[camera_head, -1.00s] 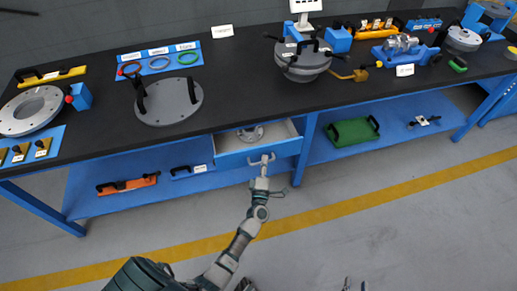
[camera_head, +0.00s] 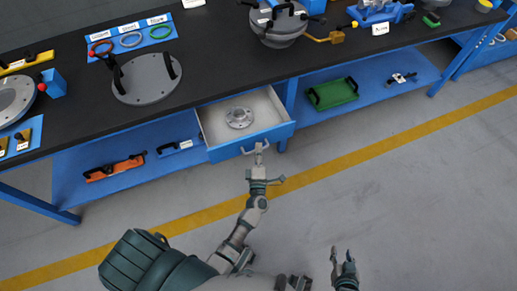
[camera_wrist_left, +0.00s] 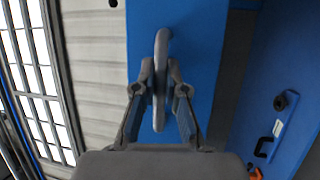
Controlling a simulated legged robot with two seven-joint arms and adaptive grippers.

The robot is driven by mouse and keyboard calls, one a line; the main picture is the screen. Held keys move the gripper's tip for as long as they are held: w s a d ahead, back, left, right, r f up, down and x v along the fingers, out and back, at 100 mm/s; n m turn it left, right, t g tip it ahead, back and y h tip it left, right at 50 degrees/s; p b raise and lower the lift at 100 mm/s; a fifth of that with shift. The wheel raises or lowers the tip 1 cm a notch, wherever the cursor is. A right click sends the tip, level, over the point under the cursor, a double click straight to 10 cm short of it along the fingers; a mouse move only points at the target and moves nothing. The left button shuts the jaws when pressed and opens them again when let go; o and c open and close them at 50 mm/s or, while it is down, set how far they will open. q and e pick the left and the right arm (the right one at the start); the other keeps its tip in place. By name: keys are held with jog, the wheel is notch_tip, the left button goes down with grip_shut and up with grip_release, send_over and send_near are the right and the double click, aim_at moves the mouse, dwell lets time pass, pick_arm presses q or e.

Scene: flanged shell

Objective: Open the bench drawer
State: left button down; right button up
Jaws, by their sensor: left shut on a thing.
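The bench drawer (camera_head: 272,138) has a blue front and pale inner walls. It stands pulled out under the black bench top, and its inside shows. A grey flanged part (camera_head: 239,118) lies in it. My left gripper (camera_head: 258,152) is at the drawer front, shut on the drawer's grey handle (camera_head: 244,151). In the left wrist view the two fingers of the left gripper (camera_wrist_left: 160,72) close on both sides of the curved handle (camera_wrist_left: 160,112), in front of the blue drawer face (camera_wrist_left: 195,30). My right gripper (camera_head: 341,252) is empty over the floor, its fingers apart.
A blue lower shelf (camera_head: 125,165) carries an orange tool (camera_head: 115,168) and a green tray (camera_head: 333,93). A grey round plate (camera_head: 146,85) and a grey shell (camera_head: 278,30) stand on the bench top. The floor before the drawer is clear, with a yellow stripe (camera_head: 380,143).

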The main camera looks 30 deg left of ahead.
pick_arm(q)
jog(key=c, duration=1.2)
grip_release()
jog(key=shift+s+a+f, duration=0.1)
jog(key=shift+f, duration=0.15)
jog(key=shift+r, duration=0.1)
jog(key=v, duration=1.2)
